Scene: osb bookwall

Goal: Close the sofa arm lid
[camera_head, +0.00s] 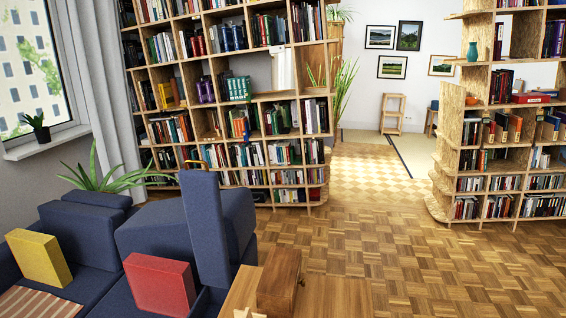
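The sofa arm lid (205,230) is a tall dark-blue padded panel. It stands upright, raised, at the right side of the blue sofa (88,285). The sofa arm below it is partly hidden by a red cushion and the lower frame edge. A thin orange-brown curved piece shows at the lid's top edge; I cannot tell what it belongs to. Neither of my grippers is in view.
A red cushion (160,284) and a yellow cushion (38,258) lie on the sofa. A wooden box (280,280) sits on a wooden surface (335,298) right of the lid. Bookshelves (188,85) stand behind. The parquet floor (440,265) at right is clear.

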